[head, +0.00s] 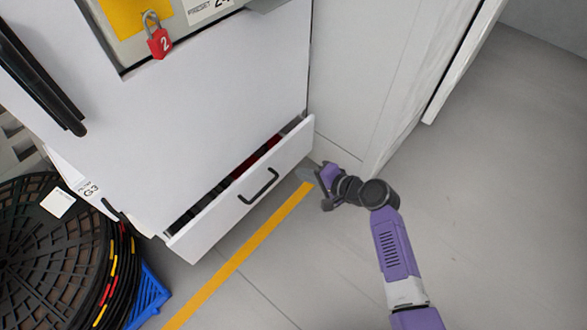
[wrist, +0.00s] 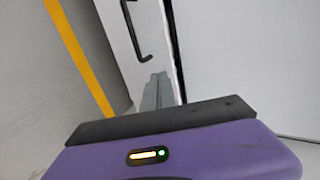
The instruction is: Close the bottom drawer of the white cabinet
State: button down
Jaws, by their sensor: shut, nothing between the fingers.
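The white cabinet (head: 225,100) stands at the left in the head view. Its bottom drawer (head: 215,222) is partly pulled out, with a black handle (head: 258,187) on its front and dark and red contents showing in the gap. The drawer front with its handle (wrist: 138,35) also shows in the wrist view. My gripper (head: 310,177) is shut and empty, just off the right end of the drawer front. In the wrist view its fingers (wrist: 157,92) point toward the drawer's edge; whether they touch it I cannot tell.
A red padlock marked 2 (head: 158,40) hangs above the drawer. A black reel (head: 55,250) stands at the lower left by a blue object (head: 148,298). A yellow floor line (head: 235,262) runs before the drawer. White panels (head: 370,80) rise behind my gripper. The floor (head: 500,220) at right is clear.

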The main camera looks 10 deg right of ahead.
jog(key=s+a+f+n+g+y+b, duration=0.1)
jog(key=s+a+f+y, duration=0.15)
jog(key=s+a, duration=0.65)
jog(key=s+a+f+n+y, duration=0.1)
jog(key=s+a+f, duration=0.2)
jog(key=s+a, duration=0.6)
jog(key=m+t+h, duration=0.2)
jog(key=t, duration=0.1)
send_near(222, 203)
jog(key=b+x, duration=0.2)
jog(key=x, duration=0.3)
jog(key=shift+w+f+b, duration=0.1)
jog(key=shift+f+b, duration=0.15)
jog(key=shift+b, duration=0.15)
jog(key=shift+w+a, duration=0.4)
jog(key=shift+w, duration=0.1)
